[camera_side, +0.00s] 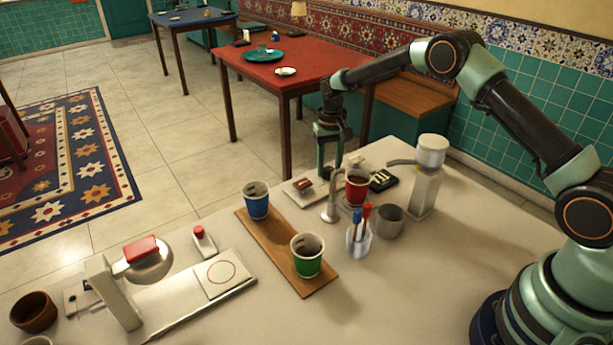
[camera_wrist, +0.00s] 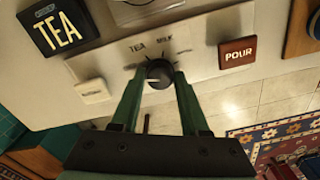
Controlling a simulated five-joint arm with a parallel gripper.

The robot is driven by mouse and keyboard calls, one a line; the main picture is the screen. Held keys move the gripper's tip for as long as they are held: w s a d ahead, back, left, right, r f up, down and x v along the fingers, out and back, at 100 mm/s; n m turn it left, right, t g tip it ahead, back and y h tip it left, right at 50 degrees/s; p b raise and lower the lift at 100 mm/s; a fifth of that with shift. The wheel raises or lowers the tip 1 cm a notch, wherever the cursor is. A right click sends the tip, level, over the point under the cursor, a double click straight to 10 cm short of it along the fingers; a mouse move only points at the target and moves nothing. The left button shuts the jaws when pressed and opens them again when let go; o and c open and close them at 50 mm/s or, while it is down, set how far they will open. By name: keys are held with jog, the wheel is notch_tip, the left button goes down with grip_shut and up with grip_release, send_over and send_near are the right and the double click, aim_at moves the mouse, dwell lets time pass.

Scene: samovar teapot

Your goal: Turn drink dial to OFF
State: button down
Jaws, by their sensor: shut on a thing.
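The black drink dial (camera_wrist: 158,70) sits on a pale metal panel (camera_wrist: 205,40) in the wrist view. The words TEA and MILK are printed above it, with small marks around it. A light line shows on its lower face, but I cannot read its setting for sure. My gripper (camera_wrist: 159,80) is shut on the dial, with a green finger on each side. In the side view my gripper (camera_side: 329,172) reaches down at the panel, beyond the cups, and the dial is hidden there.
A brown POUR button (camera_wrist: 237,52) and a pale button (camera_wrist: 91,91) flank the dial. A black TEA sign (camera_wrist: 59,25) stands close by. In the side view, a red cup (camera_side: 356,187), a blue cup (camera_side: 257,200) and a green cup (camera_side: 307,255) stand nearby.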

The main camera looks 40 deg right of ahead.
aim_at(329, 169)
jog(key=shift+c, duration=2.1)
grip_release()
notch_tip(329, 169, up, 12)
jog(key=shift+r, duration=0.1)
